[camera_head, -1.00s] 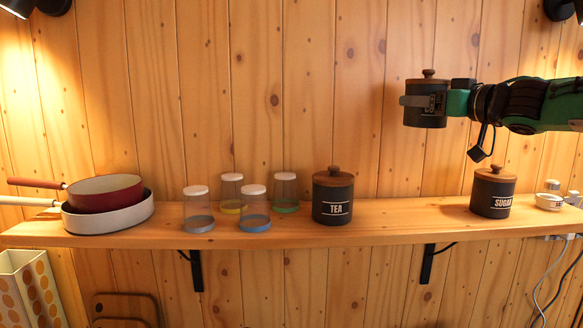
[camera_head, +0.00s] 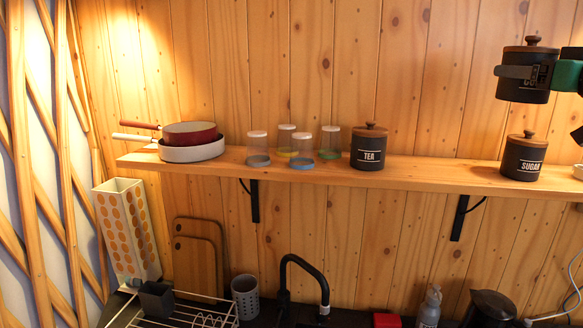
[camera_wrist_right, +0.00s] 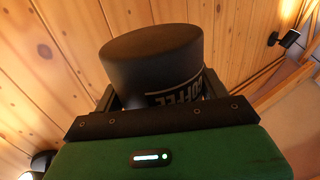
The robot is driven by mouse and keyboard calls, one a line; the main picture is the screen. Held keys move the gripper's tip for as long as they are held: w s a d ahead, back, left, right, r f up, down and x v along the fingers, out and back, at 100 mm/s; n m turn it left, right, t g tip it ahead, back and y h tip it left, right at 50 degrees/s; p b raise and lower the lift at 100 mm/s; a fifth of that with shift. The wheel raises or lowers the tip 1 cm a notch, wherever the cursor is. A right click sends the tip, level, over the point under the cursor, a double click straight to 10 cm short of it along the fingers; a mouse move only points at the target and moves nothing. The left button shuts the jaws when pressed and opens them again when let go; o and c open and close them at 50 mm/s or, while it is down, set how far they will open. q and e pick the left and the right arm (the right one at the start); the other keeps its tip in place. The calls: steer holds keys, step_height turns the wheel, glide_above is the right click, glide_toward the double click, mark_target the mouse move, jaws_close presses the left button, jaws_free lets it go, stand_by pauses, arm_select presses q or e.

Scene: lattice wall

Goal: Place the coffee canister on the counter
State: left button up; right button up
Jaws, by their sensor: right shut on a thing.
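The coffee canister (camera_head: 527,90) is black with a wooden lid and knob. It is upright in the air above the right part of the shelf, over the sugar canister. My right gripper (camera_head: 524,72) comes in from the right edge and is shut around its body. In the right wrist view the canister (camera_wrist_right: 155,55) sits between the fingers, with its lettering partly hidden by the gripper (camera_wrist_right: 160,100). The counter (camera_head: 355,318) shows as a dark strip along the bottom edge, below the shelf. My left gripper is not in view.
The shelf (camera_head: 420,176) holds pans (camera_head: 190,140), several glass jars, a tea canister (camera_head: 369,148) and a sugar canister (camera_head: 523,157). Below are a black faucet (camera_head: 310,270), dish rack (camera_head: 200,318), grey cup (camera_head: 245,297), bottle (camera_head: 429,308), red object (camera_head: 387,320) and kettle (camera_head: 490,306).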

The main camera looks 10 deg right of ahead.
mark_target(531, 100)
steer(key=shift+s, duration=0.45)
steer(key=shift+w+f, duration=0.15)
steer(key=shift+f, duration=0.2)
steer(key=shift+w+a+f, duration=0.45)
steer(key=shift+w+f, duration=0.2)
steer(key=shift+w, duration=0.05)
steer(key=shift+a+f, duration=0.15)
steer(key=shift+a, duration=0.05)
steer(key=shift+s+a+f, duration=0.35)
steer(key=shift+s+f, duration=0.15)
steer(key=shift+s, duration=0.05)
steer(key=shift+s+a+f, duration=0.15)
steer(key=shift+s+f, duration=0.15)
steer(key=shift+f, duration=0.25)
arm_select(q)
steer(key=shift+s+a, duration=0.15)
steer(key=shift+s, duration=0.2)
arm_select(e)
steer(key=s+a+f+h, duration=0.1)
steer(key=s+a+f, duration=0.3)
steer(key=f, duration=1.3)
steer(key=s+a+f+m+h, duration=0.1)
steer(key=s+a+f, duration=0.3)
steer(key=a+f, duration=0.9)
steer(key=s+a+f+m+h, duration=0.1)
steer(key=s+a+f, duration=0.3)
steer(key=f, duration=1.8)
steer(key=a, duration=0.5)
steer(key=shift+s+f, duration=0.2)
steer(key=shift+f, duration=0.05)
